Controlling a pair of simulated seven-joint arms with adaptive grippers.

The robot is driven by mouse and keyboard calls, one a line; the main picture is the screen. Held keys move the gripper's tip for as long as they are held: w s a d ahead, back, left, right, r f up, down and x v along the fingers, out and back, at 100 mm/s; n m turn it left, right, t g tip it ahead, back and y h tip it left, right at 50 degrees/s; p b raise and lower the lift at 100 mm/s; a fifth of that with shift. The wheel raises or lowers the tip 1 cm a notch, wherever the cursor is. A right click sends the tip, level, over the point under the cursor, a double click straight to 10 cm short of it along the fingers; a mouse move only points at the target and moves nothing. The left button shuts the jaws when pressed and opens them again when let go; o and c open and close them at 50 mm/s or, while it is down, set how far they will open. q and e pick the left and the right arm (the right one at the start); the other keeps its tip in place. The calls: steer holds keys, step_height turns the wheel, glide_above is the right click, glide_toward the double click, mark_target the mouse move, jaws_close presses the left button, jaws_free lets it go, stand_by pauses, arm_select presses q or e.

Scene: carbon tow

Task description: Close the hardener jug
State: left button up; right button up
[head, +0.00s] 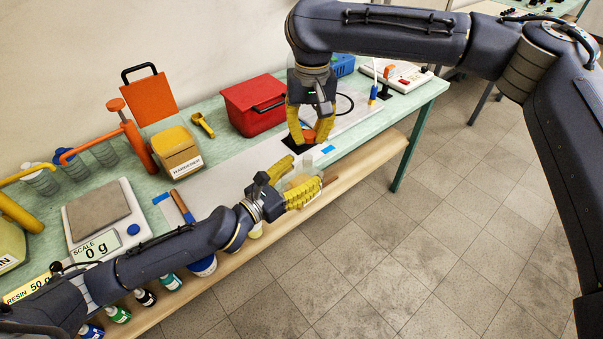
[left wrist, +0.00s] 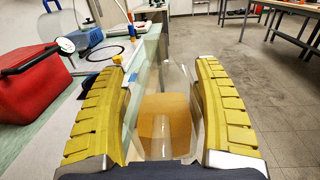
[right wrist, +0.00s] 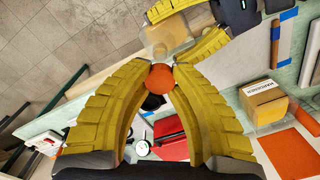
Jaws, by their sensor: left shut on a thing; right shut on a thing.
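My left gripper (head: 305,172) is shut around a clear jug with amber contents at the table's front edge. The jug (left wrist: 165,125) shows between the two yellow fingers in the left wrist view, its narrow end pointing away. It also shows in the right wrist view (right wrist: 165,36). My right gripper (head: 311,141) is shut on an orange cap (right wrist: 161,82), held between its fingertips. The cap (head: 309,134) is apart from the jug, a little behind it in the head view. No label is visible on the held jug.
Several bottles stand on the lower shelf (head: 350,165).

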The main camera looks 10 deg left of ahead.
mark_target(308, 157)
steer(key=shift+f, duration=1.8)
steer(key=shift+f, duration=0.15)
steer(key=shift+f, duration=0.8)
steer(key=shift+s+f, duration=0.1)
steer(key=shift+f, duration=0.45)
